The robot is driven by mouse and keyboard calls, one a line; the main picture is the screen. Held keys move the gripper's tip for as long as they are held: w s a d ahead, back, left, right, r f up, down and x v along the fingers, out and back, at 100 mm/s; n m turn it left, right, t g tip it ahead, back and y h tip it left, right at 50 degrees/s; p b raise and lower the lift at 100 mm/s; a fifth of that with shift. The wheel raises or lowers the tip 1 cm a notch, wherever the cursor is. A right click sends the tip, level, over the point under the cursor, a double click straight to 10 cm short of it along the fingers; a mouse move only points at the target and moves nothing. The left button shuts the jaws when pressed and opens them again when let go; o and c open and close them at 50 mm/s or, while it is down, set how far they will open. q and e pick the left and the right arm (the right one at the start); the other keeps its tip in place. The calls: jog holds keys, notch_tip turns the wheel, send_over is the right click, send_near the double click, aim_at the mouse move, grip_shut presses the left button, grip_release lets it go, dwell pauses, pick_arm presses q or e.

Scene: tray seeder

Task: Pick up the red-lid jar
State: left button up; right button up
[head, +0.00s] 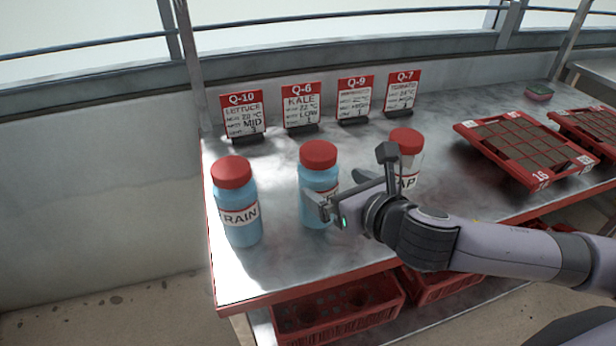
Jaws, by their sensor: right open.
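Three jars with red lids stand upright on the metal bench. The left jar (241,232) is blue with a label reading "RAIN". The middle jar (316,178) is blue, with its label mostly hidden. The right jar (415,163) looks pale or clear, has a label ending in "AP", and is partly hidden behind my wrist. My right gripper (327,198) comes in from the right and is open at the front right side of the middle jar. One finger overlaps the jar's body; I cannot tell whether it touches. My left gripper is out of view.
Several sign cards (301,107) stand behind the jars. A red seed tray (467,128) with brown cells lies to the right, another beyond it. A sponge (539,92) lies at the back right. Red crates (388,306) sit under the bench (270,277). The bench's front left is clear.

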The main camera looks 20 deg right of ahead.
jog(key=shift+b+x, duration=0.45)
jog(key=shift+x, duration=2.85)
jog(key=shift+a+f, duration=0.1)
jog(key=shift+a, duration=0.05)
jog(key=c, duration=1.2)
jog(key=shift+c, duration=1)
jog(key=shift+r, duration=0.25)
